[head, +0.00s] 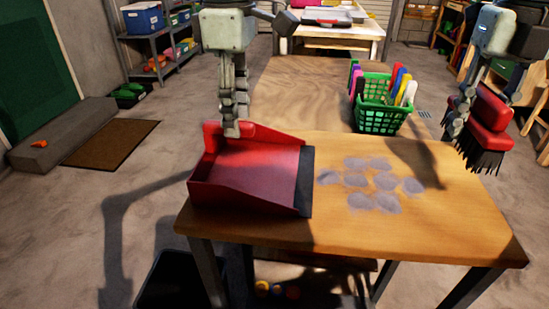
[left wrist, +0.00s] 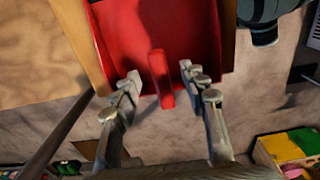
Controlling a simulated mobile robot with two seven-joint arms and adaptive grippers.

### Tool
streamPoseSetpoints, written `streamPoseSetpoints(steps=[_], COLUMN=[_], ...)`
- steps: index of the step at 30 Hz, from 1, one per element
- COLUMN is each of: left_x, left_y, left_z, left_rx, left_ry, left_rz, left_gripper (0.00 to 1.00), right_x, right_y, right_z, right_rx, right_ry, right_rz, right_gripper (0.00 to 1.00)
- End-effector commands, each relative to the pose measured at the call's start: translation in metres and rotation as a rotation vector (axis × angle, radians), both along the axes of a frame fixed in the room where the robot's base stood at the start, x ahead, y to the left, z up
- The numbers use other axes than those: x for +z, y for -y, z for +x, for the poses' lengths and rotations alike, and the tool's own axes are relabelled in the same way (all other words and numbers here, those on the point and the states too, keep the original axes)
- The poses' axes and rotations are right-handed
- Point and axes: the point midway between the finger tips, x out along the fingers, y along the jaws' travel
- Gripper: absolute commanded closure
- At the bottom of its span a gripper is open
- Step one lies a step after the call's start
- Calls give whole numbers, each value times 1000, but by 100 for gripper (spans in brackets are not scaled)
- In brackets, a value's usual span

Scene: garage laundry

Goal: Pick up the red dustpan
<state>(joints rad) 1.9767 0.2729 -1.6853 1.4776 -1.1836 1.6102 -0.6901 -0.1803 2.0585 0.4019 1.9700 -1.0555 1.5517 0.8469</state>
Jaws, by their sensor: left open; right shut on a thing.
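The red dustpan (head: 250,180) lies on the left end of the wooden table (head: 440,220), its dark front lip facing right. In the left wrist view, the dustpan (left wrist: 200,30) shows its red handle (left wrist: 160,78) pointing toward me. My left gripper (head: 232,130) is over the back of the dustpan. In the left wrist view its fingers (left wrist: 160,88) are spread on both sides of the handle, apart from it. My right gripper (head: 460,112) is shut on a red brush (head: 488,120) with dark bristles, held off the table's right side.
Several grey dust patches (head: 370,183) lie on the table right of the dustpan. A green basket (head: 385,108) with colourful items stands at the table's back. A dark bin (head: 170,280) is on the floor at the lower left. Shelves (head: 165,45) stand at the back left.

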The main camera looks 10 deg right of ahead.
Motion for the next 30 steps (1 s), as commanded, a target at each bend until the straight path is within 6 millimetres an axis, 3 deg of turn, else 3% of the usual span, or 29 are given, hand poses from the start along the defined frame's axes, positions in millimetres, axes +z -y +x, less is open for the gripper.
streamPoseSetpoints(steps=[8,15,25,30], left_x=[-24,-58,-66,-65], left_y=[1,4,4,4], left_z=[-1,-2,-1,-1], left_rx=[0,0,2,2], left_ry=[-1,-1,0,0], left_rz=[-1,-3,-4,-4], left_gripper=[57,57,57,78], right_x=[0,0,0,0], right_y=[0,0,0,0], right_z=[0,0,0,0], right_rx=[0,0,0,0], right_ry=[0,0,1,1], right_rz=[0,0,0,0], right_gripper=[98,98,98,98])
